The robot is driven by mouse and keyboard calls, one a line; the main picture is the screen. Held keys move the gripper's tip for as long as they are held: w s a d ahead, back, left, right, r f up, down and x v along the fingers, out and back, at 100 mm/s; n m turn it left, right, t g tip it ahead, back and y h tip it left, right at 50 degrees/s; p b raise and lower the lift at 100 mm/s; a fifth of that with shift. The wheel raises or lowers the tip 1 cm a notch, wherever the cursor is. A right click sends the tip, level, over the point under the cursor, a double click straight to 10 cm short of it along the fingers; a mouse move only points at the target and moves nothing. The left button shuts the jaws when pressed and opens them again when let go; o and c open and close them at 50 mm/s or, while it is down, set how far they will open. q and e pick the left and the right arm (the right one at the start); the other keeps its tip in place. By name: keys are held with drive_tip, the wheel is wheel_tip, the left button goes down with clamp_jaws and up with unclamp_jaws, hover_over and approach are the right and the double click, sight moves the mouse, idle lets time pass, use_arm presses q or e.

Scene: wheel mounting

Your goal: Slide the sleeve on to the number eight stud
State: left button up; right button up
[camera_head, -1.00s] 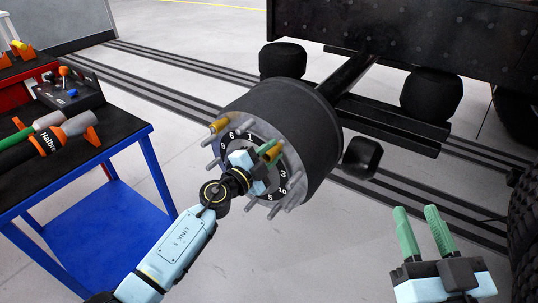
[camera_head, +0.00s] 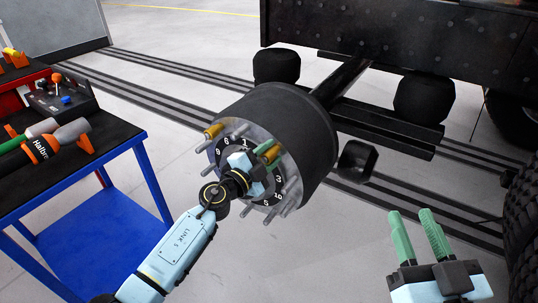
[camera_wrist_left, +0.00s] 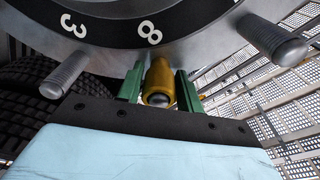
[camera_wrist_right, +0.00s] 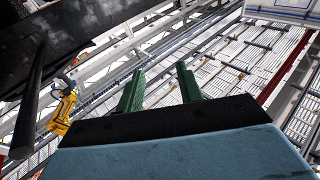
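The brass sleeve sits around the stud beside the printed 8 in the left wrist view (camera_wrist_left: 160,78), with the dark stud end showing in its mouth. In the head view that sleeve (camera_head: 272,153) is partly hidden by my left gripper. My left gripper (camera_wrist_left: 160,88) has its green fingers on either side of the sleeve, spread about as wide as my right gripper's, with a slim gap on the left; contact on the right is unclear. The hub (camera_head: 283,135) carries the numbered ring. My right gripper (camera_head: 415,232) is open, empty and away from the hub.
Another brass sleeve (camera_head: 213,131) is on a stud at the hub's left edge. Bare studs (camera_wrist_left: 65,74) stand on either side of the sleeved one. A blue-framed tool cart (camera_head: 150,178) is at the left. A tyre (camera_head: 522,215) is at the far right.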

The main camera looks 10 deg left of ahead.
use_arm(q)
drive_tip(key=shift+o, duration=1.3)
use_arm(e)
drive_tip(key=shift+r, duration=0.1)
use_arm(q)
drive_tip(key=shift+s+a, duration=0.15)
drive_tip(key=shift+s, duration=0.05)
drive_tip(key=p+v, duration=0.1)
drive_tip(key=v, duration=0.4)
drive_tip(key=shift+p, duration=0.4)
drive_tip(key=v, duration=0.8)
drive_tip(key=shift+p, duration=0.45)
use_arm(e)
wheel_tip(320, 180, down, 7)
drive_tip(key=d+g+h, duration=0.1)
drive_tip(key=g+h, duration=0.1)
drive_tip(key=g, duration=0.2)
drive_tip(key=shift+s+d+r+g, duration=0.15)
drive_tip(key=shift+s+d+g, duration=0.15)
drive_tip(key=shift+g, duration=0.1)
